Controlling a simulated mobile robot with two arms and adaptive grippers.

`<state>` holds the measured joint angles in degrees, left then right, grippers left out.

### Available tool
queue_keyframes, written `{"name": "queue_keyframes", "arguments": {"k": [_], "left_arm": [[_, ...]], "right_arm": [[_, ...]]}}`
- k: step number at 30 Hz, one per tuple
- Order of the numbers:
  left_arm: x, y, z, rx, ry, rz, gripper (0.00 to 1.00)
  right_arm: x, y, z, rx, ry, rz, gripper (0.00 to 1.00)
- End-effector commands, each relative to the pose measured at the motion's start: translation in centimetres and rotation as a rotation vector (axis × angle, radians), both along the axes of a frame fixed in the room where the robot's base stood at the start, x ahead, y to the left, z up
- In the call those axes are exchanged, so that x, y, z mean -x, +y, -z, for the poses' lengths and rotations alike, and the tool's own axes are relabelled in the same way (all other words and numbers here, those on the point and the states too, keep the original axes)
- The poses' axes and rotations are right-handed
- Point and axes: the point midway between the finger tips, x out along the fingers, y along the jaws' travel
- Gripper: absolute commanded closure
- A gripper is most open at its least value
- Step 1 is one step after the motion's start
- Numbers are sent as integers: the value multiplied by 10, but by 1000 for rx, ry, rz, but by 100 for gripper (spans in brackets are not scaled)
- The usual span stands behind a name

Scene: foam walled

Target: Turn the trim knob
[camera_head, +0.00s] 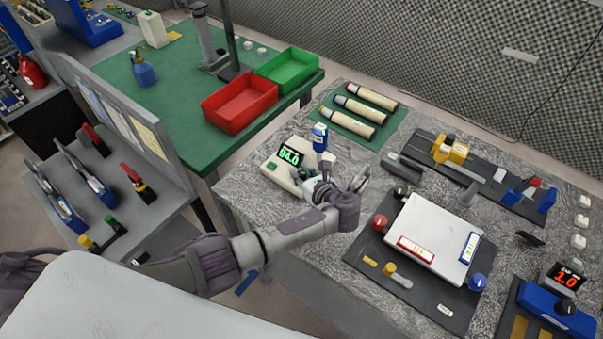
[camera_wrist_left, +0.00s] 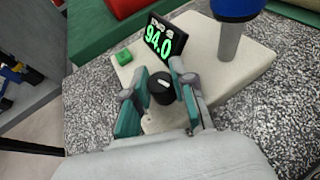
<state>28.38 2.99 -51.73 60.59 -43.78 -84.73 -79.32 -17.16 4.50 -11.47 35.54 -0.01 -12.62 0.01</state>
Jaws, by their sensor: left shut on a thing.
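The trim knob (camera_wrist_left: 161,87) is a small black knob with a white mark, on a cream device (camera_wrist_left: 205,62). The device also stands at the left part of the speckled table in the head view (camera_head: 273,160). Its green display (camera_wrist_left: 165,38) reads 94.0, with a green button (camera_wrist_left: 123,57) beside it. My left gripper (camera_wrist_left: 158,92) is shut on the knob, one teal finger on each side of it. In the head view my left gripper (camera_head: 312,181) is over the front of the device and hides the knob. My right gripper is not in view.
A blue-topped post (camera_head: 320,137) rises from the device's back, close to my gripper. A dark panel with a white plate (camera_head: 433,237) and coloured knobs lies to the right. Red (camera_head: 240,102) and green bins (camera_head: 287,68) stand on the green table behind.

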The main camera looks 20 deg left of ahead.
Motion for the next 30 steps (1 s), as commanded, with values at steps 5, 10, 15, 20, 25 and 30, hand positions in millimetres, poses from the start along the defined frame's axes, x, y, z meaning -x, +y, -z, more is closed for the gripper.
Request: {"name": "queue_keyframes", "arguments": {"k": [5, 10, 15, 20, 25, 30], "left_arm": [[-1, 1, -2, -2, -4, -3, 100], [-1, 1, -2, -2, -4, -3, 100], [-1, 1, -2, -1, -3, -2, 50], [-1, 1, -1, 0, -2, -2, 49], [0, -1, -1, 0, -1, 0, 49], [11, -14, -8, 2, -4, 2, 49]], "right_arm": [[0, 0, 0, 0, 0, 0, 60], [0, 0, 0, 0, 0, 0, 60], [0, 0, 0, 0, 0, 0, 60], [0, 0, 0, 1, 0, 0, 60], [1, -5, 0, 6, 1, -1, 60], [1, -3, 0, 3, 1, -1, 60]]}}
